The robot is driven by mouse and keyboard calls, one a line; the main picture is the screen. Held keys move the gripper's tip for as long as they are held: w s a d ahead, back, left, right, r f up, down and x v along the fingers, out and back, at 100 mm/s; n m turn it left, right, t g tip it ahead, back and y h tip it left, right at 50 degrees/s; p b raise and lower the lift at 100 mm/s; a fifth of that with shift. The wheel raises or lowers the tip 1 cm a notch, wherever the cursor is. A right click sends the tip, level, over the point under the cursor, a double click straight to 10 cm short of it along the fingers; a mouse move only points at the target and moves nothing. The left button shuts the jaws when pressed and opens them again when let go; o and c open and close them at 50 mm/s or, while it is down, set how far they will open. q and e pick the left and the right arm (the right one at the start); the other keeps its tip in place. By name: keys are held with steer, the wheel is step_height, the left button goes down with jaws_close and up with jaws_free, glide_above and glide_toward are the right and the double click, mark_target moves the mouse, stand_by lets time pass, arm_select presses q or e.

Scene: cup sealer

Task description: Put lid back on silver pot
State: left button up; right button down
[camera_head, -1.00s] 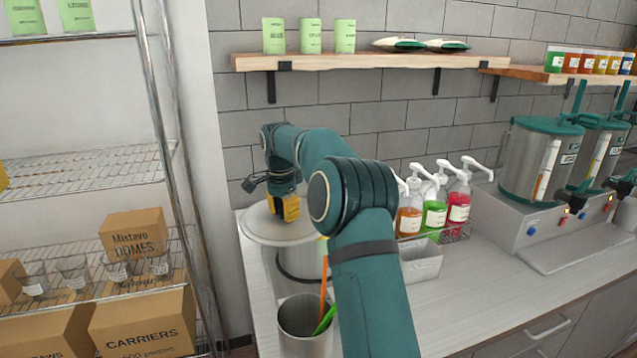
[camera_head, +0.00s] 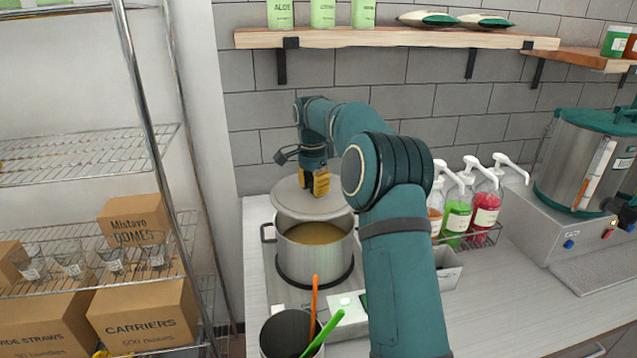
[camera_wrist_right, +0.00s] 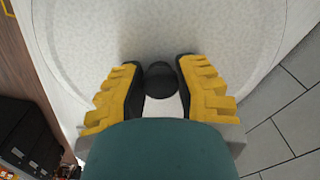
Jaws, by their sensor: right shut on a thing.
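The silver pot (camera_head: 303,268) stands on the left end of the counter, with brownish liquid (camera_head: 314,233) showing inside. The round grey lid (camera_head: 297,202) is held over the back part of the pot, leaving the front of the opening uncovered. I cannot tell whether the lid touches the rim. My right gripper (camera_head: 318,186) has yellow fingers and is shut on the lid's knob. In the right wrist view, the dark knob (camera_wrist_right: 160,80) sits between the fingers, above the pale lid (camera_wrist_right: 200,35). My left gripper is not in view.
A metal cup (camera_head: 284,335) with an orange and a green stick stands in front of the pot. Syrup pump bottles (camera_head: 458,214) stand to the right. A wall shelf (camera_head: 400,39) runs above, and a wire rack (camera_head: 90,165) is at the left.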

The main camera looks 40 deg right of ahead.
steer(key=shift+f, duration=0.2)
steer(key=shift+a+f, duration=0.1)
steer(key=shift+f, duration=0.65)
step_height(320, 180, down, 3)
steer(key=b, duration=0.2)
steer(key=shift+r+b, duration=0.15)
steer(key=shift+b, duration=0.2)
steer(key=shift+f+b, duration=0.3)
steer(key=shift+f, duration=0.6)
steer(key=shift+r+p, duration=0.1)
steer(key=shift+p, duration=0.4)
stand_by(0.8)
steer(key=shift+p, duration=0.4)
steer(key=shift+f, duration=0.2)
